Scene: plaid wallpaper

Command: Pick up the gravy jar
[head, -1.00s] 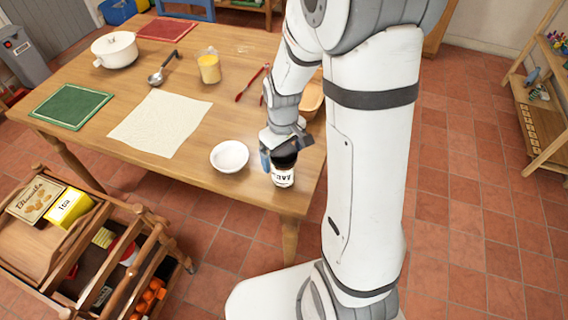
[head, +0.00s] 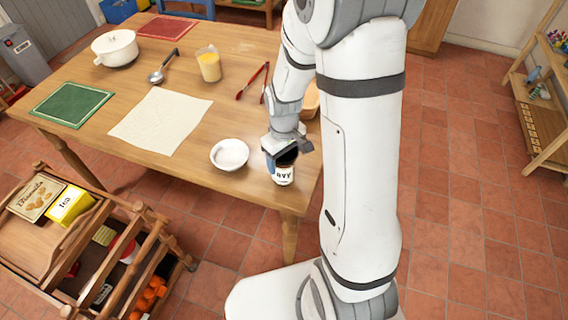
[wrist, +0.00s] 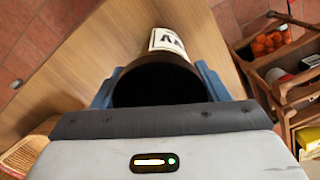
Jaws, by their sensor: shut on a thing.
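The gravy jar (head: 284,173) has a dark top and a white label with dark letters, of which "AVY" shows. It is near the front right corner of the wooden table (head: 190,110), beside a white bowl. My gripper (head: 280,158) is shut on the jar from above. In the wrist view the jar (wrist: 172,68) sits between the two blue fingers of my gripper (wrist: 158,88), its dark end facing the camera. I cannot tell whether its base touches the table.
A white bowl (head: 229,154) stands close on the jar's left. Red tongs (head: 252,82) and a partly hidden basket (head: 311,98) lie behind. A cup of yellow liquid (head: 208,65), a ladle (head: 162,68) and a white pot (head: 115,48) are farther back. A wooden cart (head: 110,240) stands front left.

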